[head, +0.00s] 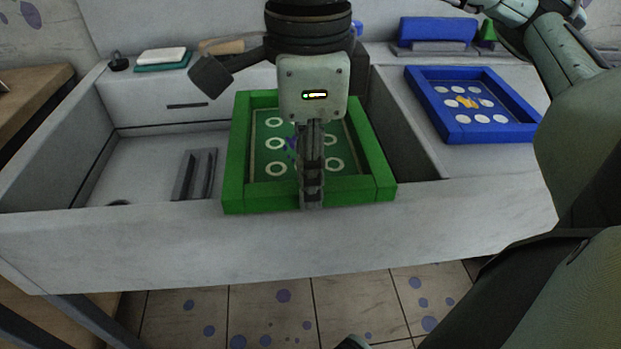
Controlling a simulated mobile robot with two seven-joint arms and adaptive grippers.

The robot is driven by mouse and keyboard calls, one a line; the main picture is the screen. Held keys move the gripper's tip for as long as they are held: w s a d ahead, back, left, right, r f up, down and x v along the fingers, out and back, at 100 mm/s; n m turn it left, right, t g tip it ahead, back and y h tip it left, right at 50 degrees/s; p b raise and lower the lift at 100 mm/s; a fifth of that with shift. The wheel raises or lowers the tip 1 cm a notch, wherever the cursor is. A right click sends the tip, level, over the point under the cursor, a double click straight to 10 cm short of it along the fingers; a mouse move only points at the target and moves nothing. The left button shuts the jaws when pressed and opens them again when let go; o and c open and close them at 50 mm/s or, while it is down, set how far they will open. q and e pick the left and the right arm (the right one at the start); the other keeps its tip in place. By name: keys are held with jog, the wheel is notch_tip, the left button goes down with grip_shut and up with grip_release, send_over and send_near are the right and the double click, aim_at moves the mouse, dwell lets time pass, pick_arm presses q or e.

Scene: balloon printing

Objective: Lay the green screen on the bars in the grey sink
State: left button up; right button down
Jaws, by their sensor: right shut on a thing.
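The green screen (240,180) is a green frame with a dark green panel and several white rings. It is over the grey sink (130,165), its near edge close to the sink's front rim. My right gripper (312,203) is over the middle of the screen and shut on its near side. The gripper hides part of the panel. The bars (196,174) show on the sink floor left of the screen; any bars under the screen are hidden. I cannot tell whether the screen touches the bars or the rim. My left gripper is not in view.
A blue screen (455,125) with white dots and an orange mark lies on the counter to the right. At the back are a blue block (437,32), a green object (487,32) and a sponge-like white block (161,56). The sink's left part is clear.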

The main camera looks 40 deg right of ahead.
jog(key=w+d, duration=0.1)
jog(key=w, duration=0.1)
jog(key=w+d, duration=0.1)
jog(key=shift+w+d+f, duration=0.15)
jog(key=shift+w+f, duration=0.05)
jog(key=shift+w, duration=0.2)
jog(key=shift+w+d+f, duration=0.1)
jog(key=shift+w+d, duration=0.25)
jog(key=shift+w, duration=0.2)
jog(key=shift+w+d, duration=0.3)
jog(key=shift+w, duration=0.2)
jog(key=shift+w+d+f+b, duration=0.15)
jog(key=shift+w+f+b, duration=0.1)
jog(key=shift+f+b, duration=0.15)
jog(key=shift+w+d+f, duration=0.2)
jog(key=shift+w+f, duration=0.15)
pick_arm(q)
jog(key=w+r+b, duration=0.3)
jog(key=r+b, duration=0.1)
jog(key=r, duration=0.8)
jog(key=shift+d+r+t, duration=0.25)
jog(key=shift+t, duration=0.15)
pick_arm(e)
notch_tip(320, 180, down, 5)
jog(key=w+d, duration=0.1)
jog(key=w, duration=0.1)
jog(key=shift+w+d, duration=0.35)
jog(key=shift+w, duration=0.05)
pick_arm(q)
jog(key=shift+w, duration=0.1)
